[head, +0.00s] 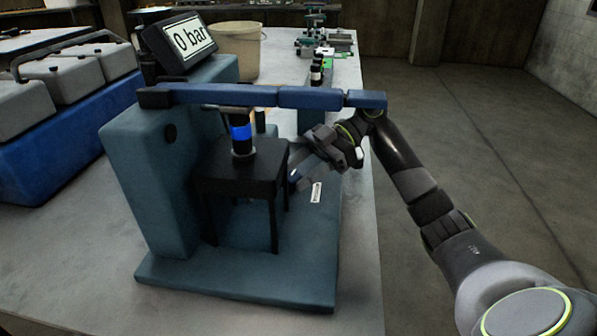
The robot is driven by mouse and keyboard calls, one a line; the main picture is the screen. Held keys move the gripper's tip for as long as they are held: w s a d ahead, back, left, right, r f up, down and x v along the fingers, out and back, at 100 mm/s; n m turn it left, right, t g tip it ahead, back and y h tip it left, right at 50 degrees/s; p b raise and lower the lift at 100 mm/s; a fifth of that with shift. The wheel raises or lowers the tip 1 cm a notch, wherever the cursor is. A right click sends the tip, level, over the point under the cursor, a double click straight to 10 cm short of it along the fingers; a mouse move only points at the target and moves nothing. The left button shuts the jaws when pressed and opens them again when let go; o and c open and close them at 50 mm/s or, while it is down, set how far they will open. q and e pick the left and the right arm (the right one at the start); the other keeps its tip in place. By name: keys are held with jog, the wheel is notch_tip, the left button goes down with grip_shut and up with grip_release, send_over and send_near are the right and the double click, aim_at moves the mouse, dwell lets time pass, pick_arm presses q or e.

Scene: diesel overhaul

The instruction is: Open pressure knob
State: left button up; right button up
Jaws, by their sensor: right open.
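The blue-green pressure tester (235,279) stands on the workbench, with a lever (305,97) across its top. Its display (190,40) reads "0 bar". A black cylinder with a glowing blue band (241,138) stands upright on the black stand (240,172). My right gripper (298,180) is open beside the stand's right side, below the lever. I cannot tell if it touches anything. My left gripper is out of view.
A beige bucket (235,52) stands behind the tester. A blue case with grey parts (75,128) is at the left. Small bottles and tools (317,68) lie farther back on the bench. The floor to the right (480,110) is clear.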

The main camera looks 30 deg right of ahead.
jog(key=v, duration=0.7)
jog(key=shift+d+b, duration=0.1)
jog(key=shift+b, duration=0.2)
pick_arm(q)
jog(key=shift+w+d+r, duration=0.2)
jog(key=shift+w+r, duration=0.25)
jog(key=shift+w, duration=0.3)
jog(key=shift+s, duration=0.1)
